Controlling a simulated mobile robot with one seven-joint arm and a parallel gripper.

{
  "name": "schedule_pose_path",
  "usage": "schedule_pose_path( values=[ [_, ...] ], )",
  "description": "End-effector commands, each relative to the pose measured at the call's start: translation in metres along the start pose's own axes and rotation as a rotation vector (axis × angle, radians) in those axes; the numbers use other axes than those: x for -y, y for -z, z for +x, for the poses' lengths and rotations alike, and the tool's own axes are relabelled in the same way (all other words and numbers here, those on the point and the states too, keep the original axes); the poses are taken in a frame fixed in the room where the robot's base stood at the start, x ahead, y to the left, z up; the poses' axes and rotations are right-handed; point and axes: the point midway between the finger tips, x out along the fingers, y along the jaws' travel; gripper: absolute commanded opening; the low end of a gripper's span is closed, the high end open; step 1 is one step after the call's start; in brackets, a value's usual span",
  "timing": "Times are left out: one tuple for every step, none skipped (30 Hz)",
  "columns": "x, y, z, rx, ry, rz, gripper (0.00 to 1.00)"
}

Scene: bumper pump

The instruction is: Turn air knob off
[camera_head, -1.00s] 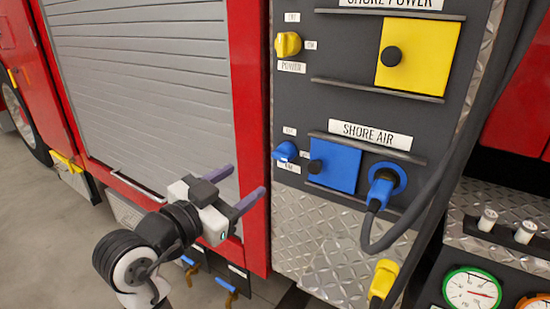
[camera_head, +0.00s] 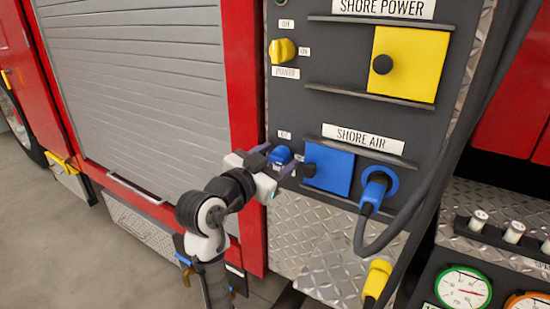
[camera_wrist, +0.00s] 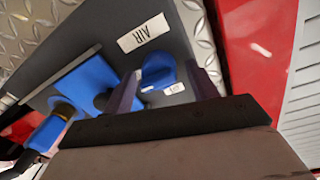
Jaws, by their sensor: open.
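The blue air knob (camera_head: 280,154) sits on the dark panel, left of the blue square cover under the SHORE AIR label. My gripper (camera_head: 275,160) is at the knob, partly covering it in the head view. In the wrist view the blue knob (camera_wrist: 158,72) shows between the two purple fingers of my gripper (camera_wrist: 163,68). The fingers are apart, with a visible gap on each side of the knob; whether either touches it cannot be told. A small label beside the knob is partly hidden by my gripper.
The blue cover (camera_head: 329,167) with its black knob (camera_head: 309,169) is just right of my gripper. A blue plug (camera_head: 374,188) with a dark hose is farther right. A yellow power knob (camera_head: 283,51) is above. The grey shutter (camera_head: 140,90) is left.

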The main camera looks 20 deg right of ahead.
Motion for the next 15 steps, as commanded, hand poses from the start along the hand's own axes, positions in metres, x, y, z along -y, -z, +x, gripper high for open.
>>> schedule_pose_path(
  values=[
    [0.0, 0.0, 0.0, 0.0, 0.0, 0.0, 0.58],
    [0.0, 0.0, -0.0001, 0.0, 0.0, 0.0, 0.58],
    [0.0001, 0.0, -0.0001, 0.0, 0.0, 0.0, 0.58],
    [0.0, 0.0, -0.0002, 0.0, 0.0, 0.0, 0.57],
    [0.0001, 0.0, -0.0002, 0.0, 0.0, 0.0, 0.53],
    [0.0001, -0.0001, -0.0003, 0.0, 0.0, 0.0, 0.48],
    [0.0001, -0.0001, -0.0003, 0.0, 0.0, 0.0, 0.44],
    [0.0001, -0.0001, -0.0003, 0.0, 0.0, 0.0, 0.4],
    [0.0002, -0.0001, -0.0004, 0.0, 0.001, 0.0, 0.35],
    [0.0003, -0.0001, -0.0004, 0.0, 0.001, -0.001, 0.31],
    [0.0004, -0.0001, -0.0005, 0.0, 0.001, -0.001, 0.27],
    [0.0006, -0.0001, -0.0005, 0.0, 0.002, -0.001, 0.21],
    [0.0007, -0.0001, -0.0006, 0.0, 0.002, -0.001, 0.18],
    [0.0008, -0.0001, -0.0006, 0.0, 0.002, -0.001, 0.17],
    [0.0009, 0.0, -0.0006, 0.0, 0.002, -0.001, 0.17]
  ],
)
